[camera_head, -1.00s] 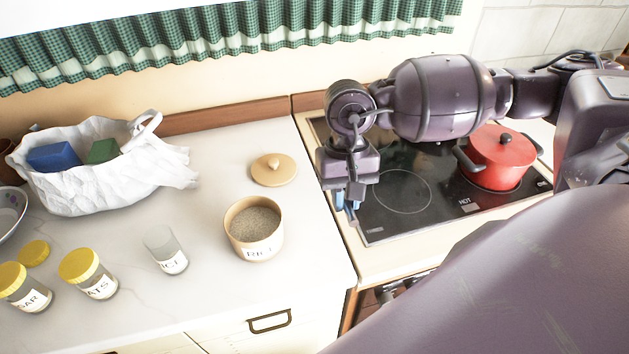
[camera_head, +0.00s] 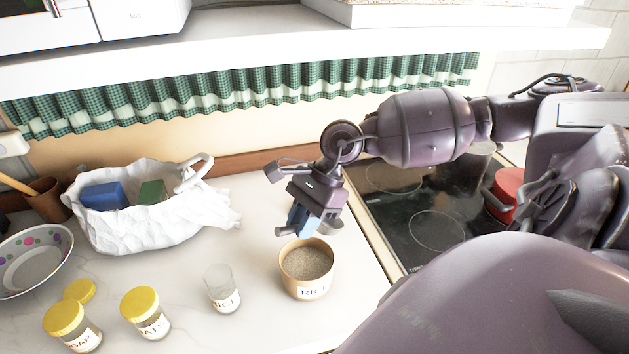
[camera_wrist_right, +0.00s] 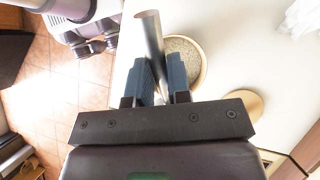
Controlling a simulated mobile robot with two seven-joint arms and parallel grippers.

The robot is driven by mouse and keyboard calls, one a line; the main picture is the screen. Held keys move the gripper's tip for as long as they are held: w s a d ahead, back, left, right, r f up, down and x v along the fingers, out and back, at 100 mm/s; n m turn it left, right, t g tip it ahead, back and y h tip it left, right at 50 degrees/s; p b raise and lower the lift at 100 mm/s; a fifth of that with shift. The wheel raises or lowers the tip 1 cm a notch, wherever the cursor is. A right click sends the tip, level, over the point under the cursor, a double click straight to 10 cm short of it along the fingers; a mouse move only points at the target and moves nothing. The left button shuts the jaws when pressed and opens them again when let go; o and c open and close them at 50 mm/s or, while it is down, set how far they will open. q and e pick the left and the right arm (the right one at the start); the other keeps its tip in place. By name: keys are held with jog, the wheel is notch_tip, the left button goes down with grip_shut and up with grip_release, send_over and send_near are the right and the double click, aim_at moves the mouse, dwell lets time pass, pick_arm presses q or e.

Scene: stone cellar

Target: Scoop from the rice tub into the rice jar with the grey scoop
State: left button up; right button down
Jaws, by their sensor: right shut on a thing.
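The rice tub (camera_head: 306,284) is a round tan container, open, with grey-brown grain inside and a RICE label. It also shows in the wrist view (camera_wrist_right: 203,62). The rice jar (camera_head: 221,284) is clear glass, labelled, looks empty and stands left of the tub. My right gripper (camera_head: 298,222) is above and just behind the tub, its blue fingers pointing down. In the wrist view it is shut on the grey scoop (camera_wrist_right: 149,34), whose shaft crosses the tub's left edge. The scoop's far end is hard to make out.
Yellow-lidded jars (camera_head: 141,303) stand left of the rice jar. A white bag (camera_head: 135,225) with blue and green boxes and a bowl (camera_head: 32,262) are farther left. A tan lid (camera_wrist_right: 243,106) lies beside the tub. The hob (camera_head: 440,228) holds a red pot (camera_head: 508,188).

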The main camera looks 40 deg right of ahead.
pick_arm(q)
jog(key=shift+a, duration=0.3)
pick_arm(e)
jog(key=w+a+m+t, duration=0.1)
jog(key=w+a+r+m+t+y, duration=0.1)
jog(key=m, duration=0.1)
jog(key=shift+w+r, duration=0.25)
pick_arm(q)
jog(key=shift+f, duration=0.1)
pick_arm(e)
jog(key=b, duration=0.3)
send_over(282, 266)
jog(key=d, duration=0.1)
jog(key=shift+s+d+f, duration=0.1)
jog(key=shift+f, duration=1.15)
jog(key=shift+s+d+f, duration=0.1)
jog(key=shift+f, duration=1.1)
jog(key=shift+s+d+f+b, duration=0.15)
jog(key=shift+f+b, duration=0.85)
jog(key=shift+f, duration=0.7)
jog(key=shift+w+d+f+b, duration=0.15)
jog(key=shift+f+b, duration=0.85)
jog(key=shift+f, duration=0.7)
pick_arm(q)
notch_tip(282, 266, down, 7)
jog(key=shift+s, duration=0.2)
pick_arm(e)
jog(key=shift+s, duration=0.1)
